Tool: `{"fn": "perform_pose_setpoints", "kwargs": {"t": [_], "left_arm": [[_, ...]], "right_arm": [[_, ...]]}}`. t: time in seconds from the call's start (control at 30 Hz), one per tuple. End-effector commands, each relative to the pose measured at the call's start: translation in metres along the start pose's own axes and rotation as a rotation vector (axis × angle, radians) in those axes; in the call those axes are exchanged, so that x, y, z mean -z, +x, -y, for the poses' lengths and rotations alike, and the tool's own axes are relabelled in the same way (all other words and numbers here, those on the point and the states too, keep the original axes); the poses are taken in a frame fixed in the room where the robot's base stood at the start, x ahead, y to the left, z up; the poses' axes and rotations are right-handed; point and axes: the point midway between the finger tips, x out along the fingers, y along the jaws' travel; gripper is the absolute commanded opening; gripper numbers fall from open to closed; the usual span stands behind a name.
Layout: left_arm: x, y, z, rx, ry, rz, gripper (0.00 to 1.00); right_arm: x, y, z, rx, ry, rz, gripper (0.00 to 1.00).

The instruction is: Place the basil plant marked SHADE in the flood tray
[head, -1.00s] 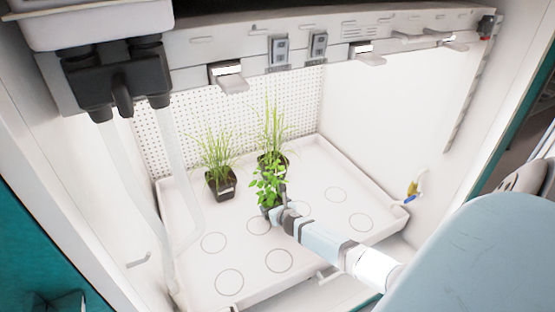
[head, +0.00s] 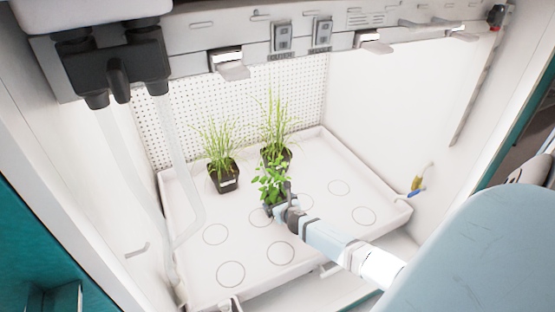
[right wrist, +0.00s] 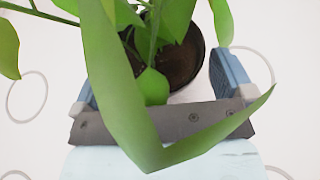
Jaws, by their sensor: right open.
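The leafy basil plant (head: 270,183) stands in a dark pot inside the white flood tray (head: 345,167), in front of two grassy plants. Any SHADE mark on it is not readable. My right gripper (head: 281,208) is at the basil pot from the front right. In the right wrist view the gripper (right wrist: 165,100) is open, its two blue-padded fingers apart. The dark pot (right wrist: 185,60) shows just beyond and between the fingers, and large basil leaves (right wrist: 115,70) hang across the gripper. My left gripper is not in view.
Two grassy plants in dark pots stand farther back, one at the left (head: 221,162) and one behind the basil (head: 276,125). Several marked circles on the tray are empty. Clear hoses (head: 178,165) run down at the left, below a low overhead bar (head: 345,42).

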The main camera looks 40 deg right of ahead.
Motion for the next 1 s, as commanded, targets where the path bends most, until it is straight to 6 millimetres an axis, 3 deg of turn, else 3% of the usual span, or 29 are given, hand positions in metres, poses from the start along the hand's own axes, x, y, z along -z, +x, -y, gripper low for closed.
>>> {"fn": "perform_pose_setpoints", "kwargs": {"t": [0.03,0.2,0.43,0.6,1.0], "left_arm": [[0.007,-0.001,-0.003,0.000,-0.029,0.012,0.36],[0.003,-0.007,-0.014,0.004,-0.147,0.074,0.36],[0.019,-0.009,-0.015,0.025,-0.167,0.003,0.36],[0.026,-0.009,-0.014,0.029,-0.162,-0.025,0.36],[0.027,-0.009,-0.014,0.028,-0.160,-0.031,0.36]], "right_arm": [[-0.004,-0.013,0.001,0.000,-0.003,-0.002,1.00],[-0.004,-0.052,0.001,-0.001,-0.002,-0.002,1.00],[-0.003,-0.091,0.000,0.000,-0.002,-0.001,1.00],[-0.001,-0.103,0.000,0.000,-0.001,0.000,1.00],[-0.001,-0.104,0.000,0.000,-0.001,0.000,1.00]]}}
